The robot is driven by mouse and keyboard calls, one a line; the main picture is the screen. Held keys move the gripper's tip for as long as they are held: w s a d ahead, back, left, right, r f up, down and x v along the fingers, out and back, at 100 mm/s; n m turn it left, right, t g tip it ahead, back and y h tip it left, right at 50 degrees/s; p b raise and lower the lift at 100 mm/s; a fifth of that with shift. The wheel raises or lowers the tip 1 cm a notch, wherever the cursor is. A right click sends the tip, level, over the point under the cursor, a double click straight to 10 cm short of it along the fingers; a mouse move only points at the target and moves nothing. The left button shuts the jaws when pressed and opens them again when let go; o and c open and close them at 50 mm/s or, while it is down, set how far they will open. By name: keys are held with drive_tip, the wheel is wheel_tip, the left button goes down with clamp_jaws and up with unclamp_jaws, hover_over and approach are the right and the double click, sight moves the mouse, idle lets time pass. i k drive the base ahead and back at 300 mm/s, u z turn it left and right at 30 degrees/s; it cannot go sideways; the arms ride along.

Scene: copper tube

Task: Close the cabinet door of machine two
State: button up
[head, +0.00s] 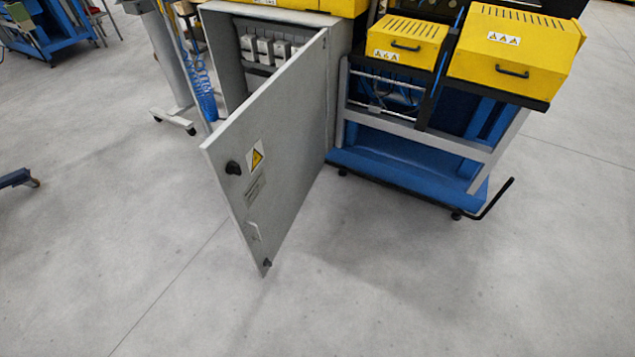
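The grey cabinet door (270,160) stands wide open, swung out toward me from its right-hand edge. Its outer face carries a black knob (233,167), a yellow warning label (256,157), a small text plate and a second dark latch (267,262) near the bottom corner. The grey cabinet (225,65) behind it is open, with a row of pale electrical parts (268,50) inside. The door hides the lower right of the cabinet's interior. My gripper is not in view.
Right of the cabinet stands a blue-based machine frame (400,175) with two yellow boxes (515,55) and a black bent bar (490,200) sticking out low. A grey stand (172,60) and blue coiled hose (203,90) are left of the cabinet. The floor in front is clear.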

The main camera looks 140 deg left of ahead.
sight(276, 138)
drive_tip(key=i, duration=0.15)
drive_tip(key=u, duration=4.75)
drive_tip(key=i, duration=1)
drive_tip(key=z, duration=0.15)
drive_tip(key=k, duration=0.4)
drive_tip(key=z, duration=1.95)
drive_tip(key=k, duration=0.1)
drive_tip(key=u, duration=2.75)
drive_tip(key=i, duration=0.25)
drive_tip(key=z, duration=0.05)
